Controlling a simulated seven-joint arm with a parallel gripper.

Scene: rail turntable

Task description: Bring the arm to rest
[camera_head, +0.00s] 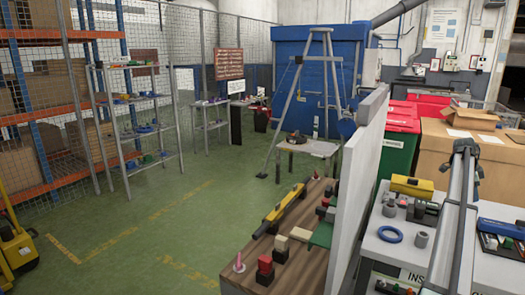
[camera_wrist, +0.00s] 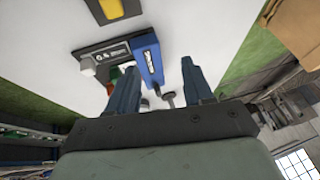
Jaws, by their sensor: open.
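My gripper (camera_wrist: 159,68) shows in the wrist view with its two dark blue fingers spread apart. Nothing is held between them. Beyond the fingers lie a blue box with a white label (camera_wrist: 147,58) and a dark flat block with a label (camera_wrist: 105,52) on a white surface (camera_wrist: 45,40). The gap to them is hard to judge. Small grey round pieces show between the fingers, partly hidden. I cannot make out my gripper in the head view.
In the head view, a white table (camera_head: 400,252) at the right carries a yellow box (camera_head: 412,186), a blue ring (camera_head: 390,234) and grey cylinders. A long rail-like form (camera_head: 455,215) crosses it. A white panel (camera_head: 358,175) stands beside a wooden bench (camera_head: 310,225). Green floor at left is mostly clear.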

